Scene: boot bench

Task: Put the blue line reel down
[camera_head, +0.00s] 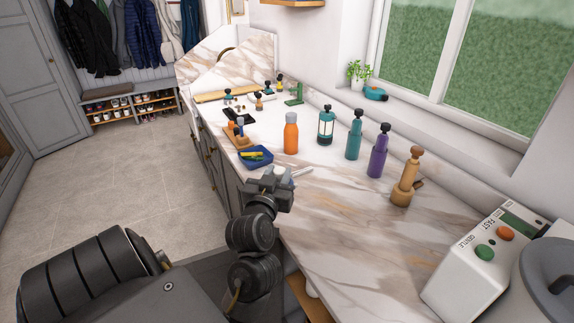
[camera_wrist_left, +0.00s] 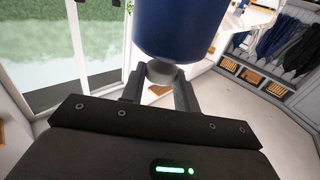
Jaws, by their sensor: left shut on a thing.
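A large dark blue cylinder, which looks like the blue line reel (camera_wrist_left: 180,25), joins that part and runs out of the top of the picture. In the head view my left gripper (camera_head: 272,181) is near the front edge of the marble counter (camera_head: 345,235), just nearer than a blue tray (camera_head: 263,163). The reel cannot be made out there. Whether it touches the counter cannot be told. My right gripper is not in view.
An orange bottle (camera_head: 291,135) stands just beyond the gripper. A white machine (camera_head: 476,265) stands at lower right. The counter's middle is clear.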

